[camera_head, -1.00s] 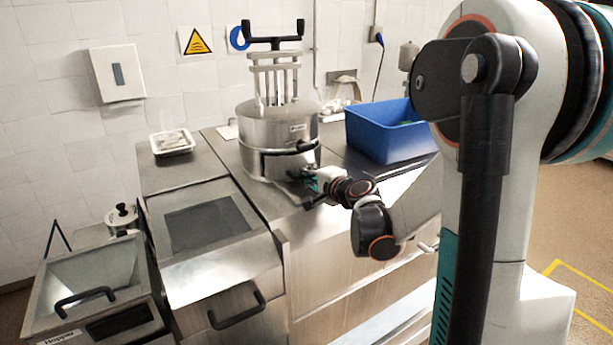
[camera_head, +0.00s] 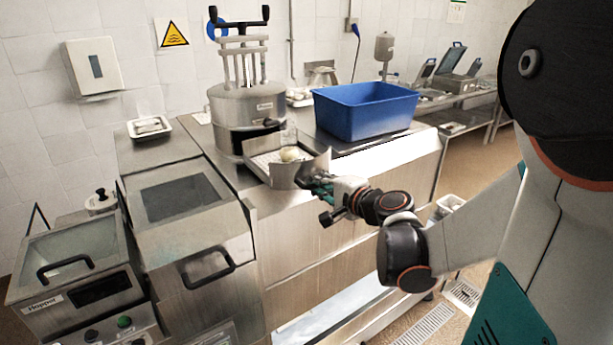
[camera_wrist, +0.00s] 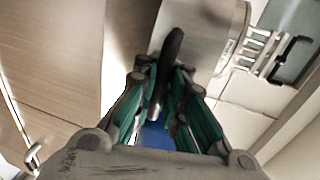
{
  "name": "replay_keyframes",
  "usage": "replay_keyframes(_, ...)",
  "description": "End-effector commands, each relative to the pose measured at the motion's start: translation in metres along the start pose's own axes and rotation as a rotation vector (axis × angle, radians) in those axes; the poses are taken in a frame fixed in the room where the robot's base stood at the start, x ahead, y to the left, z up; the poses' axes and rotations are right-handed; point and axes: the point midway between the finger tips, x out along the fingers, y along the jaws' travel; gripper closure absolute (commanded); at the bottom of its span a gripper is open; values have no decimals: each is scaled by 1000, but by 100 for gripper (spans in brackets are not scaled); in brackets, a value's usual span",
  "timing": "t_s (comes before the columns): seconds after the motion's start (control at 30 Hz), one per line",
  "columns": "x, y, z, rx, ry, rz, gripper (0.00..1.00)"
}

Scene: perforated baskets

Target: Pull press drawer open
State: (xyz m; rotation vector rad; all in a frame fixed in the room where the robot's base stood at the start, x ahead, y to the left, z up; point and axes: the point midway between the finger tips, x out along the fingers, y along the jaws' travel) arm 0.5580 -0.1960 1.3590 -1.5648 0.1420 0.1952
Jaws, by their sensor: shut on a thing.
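The press (camera_head: 245,112) is a steel cylinder with a black-handled frame on top, standing on the steel counter. Its drawer (camera_head: 300,172) is out from the front of the press, with a curved metal front and a pale lump (camera_head: 290,155) lying inside. My gripper (camera_head: 318,186) is at the drawer's front, to the right of and below the press. In the wrist view my gripper (camera_wrist: 160,100) has its teal fingers closed around the dark bar handle (camera_wrist: 169,70) of the drawer. The exact finger contact is partly hidden in the head view.
A blue bin (camera_head: 368,115) stands right of the press on the counter (camera_head: 330,215). A white tray (camera_head: 149,128) lies at the left. A hopper machine (camera_head: 75,275) and a lidded unit with a black handle (camera_head: 207,268) stand at the front left. Open floor lies at the right.

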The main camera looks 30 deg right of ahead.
Motion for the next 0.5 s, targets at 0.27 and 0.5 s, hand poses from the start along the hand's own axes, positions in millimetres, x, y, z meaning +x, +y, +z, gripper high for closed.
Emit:
replay_keyframes(0.27, -14, 2, 0, 2, 1, -2, 100)
replay_keyframes(0.5, -14, 2, 0, 3, 0, -2, 100)
